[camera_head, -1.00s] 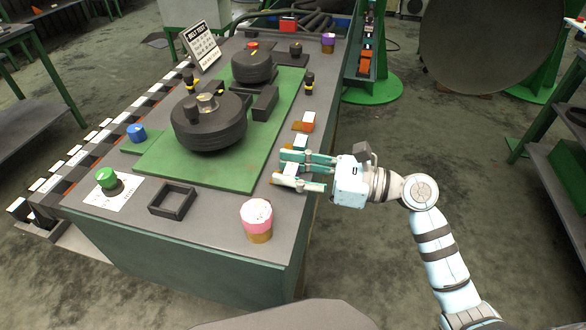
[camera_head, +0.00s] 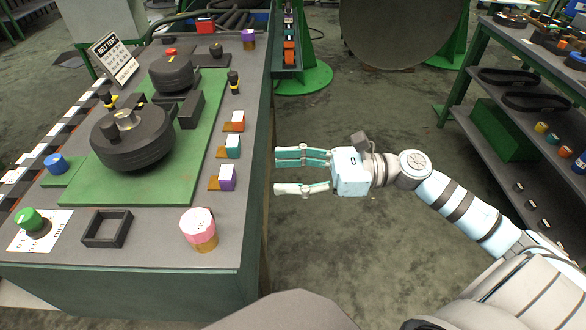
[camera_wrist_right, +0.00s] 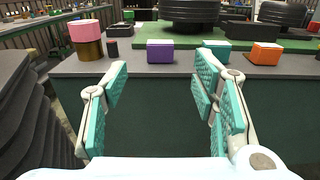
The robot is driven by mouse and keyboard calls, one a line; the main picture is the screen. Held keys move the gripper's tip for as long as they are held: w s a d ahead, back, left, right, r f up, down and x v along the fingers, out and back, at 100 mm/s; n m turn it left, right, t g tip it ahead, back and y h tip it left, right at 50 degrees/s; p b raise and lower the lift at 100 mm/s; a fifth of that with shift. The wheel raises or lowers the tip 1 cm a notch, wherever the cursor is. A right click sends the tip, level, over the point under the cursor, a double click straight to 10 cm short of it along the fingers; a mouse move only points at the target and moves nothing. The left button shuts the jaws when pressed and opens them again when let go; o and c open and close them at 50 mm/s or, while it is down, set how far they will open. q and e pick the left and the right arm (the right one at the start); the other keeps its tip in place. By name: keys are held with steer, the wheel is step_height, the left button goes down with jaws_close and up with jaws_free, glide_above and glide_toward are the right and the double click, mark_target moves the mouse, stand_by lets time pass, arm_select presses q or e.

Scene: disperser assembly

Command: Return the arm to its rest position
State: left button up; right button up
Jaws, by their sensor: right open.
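My right gripper (camera_head: 302,173) is open and empty in the head view. It hangs over the floor gap just to the right of the workbench (camera_head: 200,265), apart from the bench edge. In the right wrist view its two teal-padded fingers (camera_wrist_right: 160,95) are spread apart with nothing between them. The bench side and the purple block (camera_wrist_right: 161,51) lie beyond them. My right arm (camera_head: 460,205) reaches in from the lower right. My left gripper is not in either view.
Purple, teal and orange blocks (camera_head: 227,177) line the bench's right edge. A pink-topped cylinder (camera_head: 199,228) stands near the front corner. Black pulleys (camera_head: 133,137) sit on a green plate. A shelf rack (camera_head: 520,120) stands at right. Open floor (camera_head: 360,270) lies between.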

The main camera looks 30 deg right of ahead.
steer(key=shift+s+d, duration=0.25)
steer(key=shift+d, duration=0.25)
